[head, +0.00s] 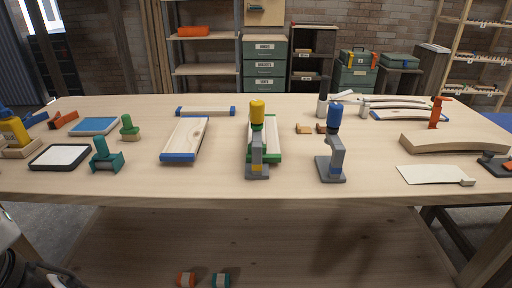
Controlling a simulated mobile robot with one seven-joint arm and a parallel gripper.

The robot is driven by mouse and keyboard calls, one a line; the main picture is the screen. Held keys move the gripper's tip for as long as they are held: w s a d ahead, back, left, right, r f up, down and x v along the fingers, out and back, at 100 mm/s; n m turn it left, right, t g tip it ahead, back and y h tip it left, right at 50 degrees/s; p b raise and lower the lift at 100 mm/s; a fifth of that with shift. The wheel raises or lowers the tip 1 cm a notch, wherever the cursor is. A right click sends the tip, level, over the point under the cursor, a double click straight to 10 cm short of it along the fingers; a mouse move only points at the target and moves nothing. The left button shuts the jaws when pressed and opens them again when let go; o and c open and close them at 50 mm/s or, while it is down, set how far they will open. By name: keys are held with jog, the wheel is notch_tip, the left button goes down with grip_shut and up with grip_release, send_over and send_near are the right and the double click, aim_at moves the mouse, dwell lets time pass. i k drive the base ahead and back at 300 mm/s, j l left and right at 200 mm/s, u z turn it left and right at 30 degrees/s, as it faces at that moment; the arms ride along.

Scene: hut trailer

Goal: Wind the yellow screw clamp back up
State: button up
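The yellow screw clamp (257,140) stands upright near the front edge of the workbench, at the middle of the head view. It has a yellow knob (257,108) on top, a yellow and grey body and a grey foot. A green-edged board (273,150) lies right behind and beside it. I cannot tell whether the clamp's screw touches the board. A similar clamp with a blue knob (335,114) stands to its right, apart from it. My gripper is not in view.
The workbench (215,182) holds a blue-edged board (185,138) left of the clamp, a teal tool (105,155), a white pad (61,156) and a curved wooden piece (455,142). Bare bench shows between both clamps. Two small rollers lie below the front edge.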

aim_at(257, 107)
jog(key=j+z, duration=0.3)
jog(key=j, duration=0.35)
jog(key=j+z, duration=0.3)
jog(key=j, duration=0.35)
jog(key=i, duration=0.55)
